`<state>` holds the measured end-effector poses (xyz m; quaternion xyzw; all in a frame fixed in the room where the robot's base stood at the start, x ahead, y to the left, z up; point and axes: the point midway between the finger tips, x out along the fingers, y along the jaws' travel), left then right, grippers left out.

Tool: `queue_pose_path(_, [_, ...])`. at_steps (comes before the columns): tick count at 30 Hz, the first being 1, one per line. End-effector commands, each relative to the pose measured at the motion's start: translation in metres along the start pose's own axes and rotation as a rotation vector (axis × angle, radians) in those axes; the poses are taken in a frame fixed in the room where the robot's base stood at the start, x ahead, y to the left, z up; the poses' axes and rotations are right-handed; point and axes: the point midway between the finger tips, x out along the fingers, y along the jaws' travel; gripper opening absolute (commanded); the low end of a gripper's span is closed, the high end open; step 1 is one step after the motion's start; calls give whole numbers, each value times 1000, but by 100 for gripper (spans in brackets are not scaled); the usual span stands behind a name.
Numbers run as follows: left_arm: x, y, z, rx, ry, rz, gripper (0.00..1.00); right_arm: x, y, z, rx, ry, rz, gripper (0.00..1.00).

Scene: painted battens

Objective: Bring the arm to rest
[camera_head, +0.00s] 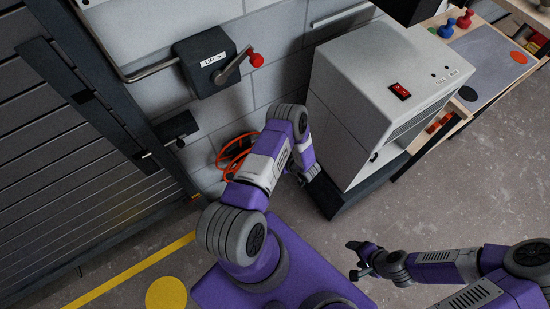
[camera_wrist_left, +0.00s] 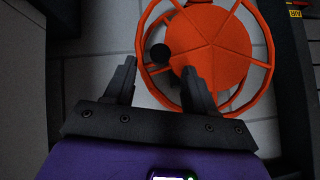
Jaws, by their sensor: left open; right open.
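My left arm (camera_head: 262,165) reaches from the purple base toward the wall, with its elbow bent beside the white cabinet. In the left wrist view my left gripper (camera_wrist_left: 160,75) is open, with nothing between its fingers. An orange spoked wheel or reel (camera_wrist_left: 215,50) with a small black knob lies beyond the fingertips; I cannot tell whether they touch. In the head view the left gripper is hard to make out past the forearm. My right gripper (camera_head: 354,260) is open and empty over the bare floor, its arm coming in from the right.
A white cabinet (camera_head: 345,115) with a red switch stands close right of my left arm. An orange ringed object (camera_head: 231,155) is by the wall. A lever box (camera_head: 205,62) with a red knob hangs above. A slatted shutter (camera_head: 70,160) is left. Floor (camera_head: 440,205) at right is clear.

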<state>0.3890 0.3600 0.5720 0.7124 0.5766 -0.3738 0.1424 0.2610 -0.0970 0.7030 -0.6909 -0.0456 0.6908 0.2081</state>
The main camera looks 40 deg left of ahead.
Motion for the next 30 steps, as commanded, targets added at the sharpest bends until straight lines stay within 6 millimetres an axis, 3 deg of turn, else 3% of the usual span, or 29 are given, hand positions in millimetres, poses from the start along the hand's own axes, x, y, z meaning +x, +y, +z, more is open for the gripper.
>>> queue_pose_path(4, [-10, 0, 0, 1, 0, 0, 55, -2, -1, 0, 0, 0, 0, 69])
queue_pose_path(23, [-14, 3, 1, 12, -12, 29, 55, -2, -1, 0, 0, 0, 0, 69])
queue_pose_path(26, [-30, 16, 6, 52, -56, 133, 55, -2, -1, 0, 0, 0, 0, 69])
queue_pose_path(30, [-84, 36, 29, 183, -206, 391, 55, -2, -1, 0, 0, 0, 0, 69])
